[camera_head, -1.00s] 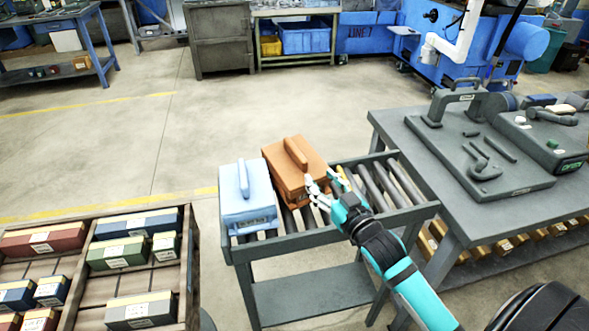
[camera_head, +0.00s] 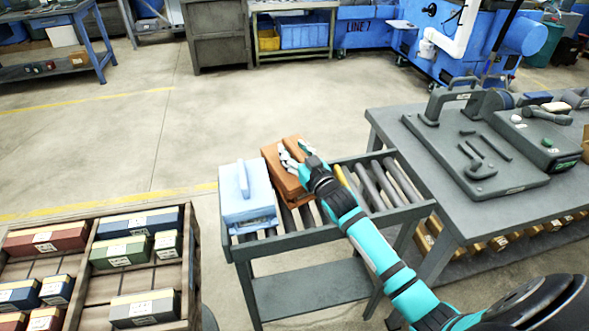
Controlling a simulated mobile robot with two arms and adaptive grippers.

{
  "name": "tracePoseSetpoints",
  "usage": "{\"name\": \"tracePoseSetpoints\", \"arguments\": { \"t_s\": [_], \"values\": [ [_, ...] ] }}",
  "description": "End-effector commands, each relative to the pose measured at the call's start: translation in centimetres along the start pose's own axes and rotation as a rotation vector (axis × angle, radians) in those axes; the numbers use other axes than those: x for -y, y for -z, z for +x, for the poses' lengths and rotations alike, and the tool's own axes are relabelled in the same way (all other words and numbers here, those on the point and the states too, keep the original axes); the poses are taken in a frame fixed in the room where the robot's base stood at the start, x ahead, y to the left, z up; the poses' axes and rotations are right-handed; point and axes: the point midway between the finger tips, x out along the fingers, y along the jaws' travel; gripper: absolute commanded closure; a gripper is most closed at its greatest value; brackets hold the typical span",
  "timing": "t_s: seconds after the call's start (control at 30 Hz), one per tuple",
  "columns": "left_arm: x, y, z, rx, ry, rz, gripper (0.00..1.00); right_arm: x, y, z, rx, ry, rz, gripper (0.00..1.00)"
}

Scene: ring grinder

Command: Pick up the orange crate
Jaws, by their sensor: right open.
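The orange crate (camera_head: 277,156) is a box with a handle on top. It sits on the roller stand (camera_head: 290,243), right beside a light blue crate (camera_head: 246,200) of the same shape. My right gripper (camera_head: 294,154) is open over the top of the orange crate, with its fingers around or just above the handle. The fingers and wrist hide most of the handle and the crate's right side, so I cannot tell whether they touch it. My left gripper is not in view.
Bare rollers (camera_head: 385,183) lie to the right on the stand. A grey workbench (camera_head: 497,187) with tools stands close on the right. A wooden rack (camera_head: 93,287) of small coloured boxes is at the lower left. The floor (camera_head: 150,130) behind is clear.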

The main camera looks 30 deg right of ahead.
Motion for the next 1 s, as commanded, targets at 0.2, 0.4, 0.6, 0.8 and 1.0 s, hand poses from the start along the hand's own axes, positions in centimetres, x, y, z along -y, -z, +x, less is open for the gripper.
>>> {"name": "tracePoseSetpoints", "arguments": {
  "t_s": [0.2,0.4,0.6,0.8,1.0],
  "values": [
    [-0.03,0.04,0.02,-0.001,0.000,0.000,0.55,0.00,-0.03,0.00,0.000,0.000,0.000,0.60],
    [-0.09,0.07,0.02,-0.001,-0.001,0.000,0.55,-0.02,-0.03,-0.02,0.000,0.000,0.000,0.86],
    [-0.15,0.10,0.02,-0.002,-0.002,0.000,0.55,-0.01,-0.04,-0.03,0.000,0.000,0.000,1.00],
    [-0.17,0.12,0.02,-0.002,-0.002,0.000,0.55,0.00,-0.05,-0.03,0.000,0.000,0.000,1.00],
    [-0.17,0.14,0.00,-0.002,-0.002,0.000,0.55,-0.04,0.37,0.02,-0.009,0.000,-0.001,1.00]
  ]
}}
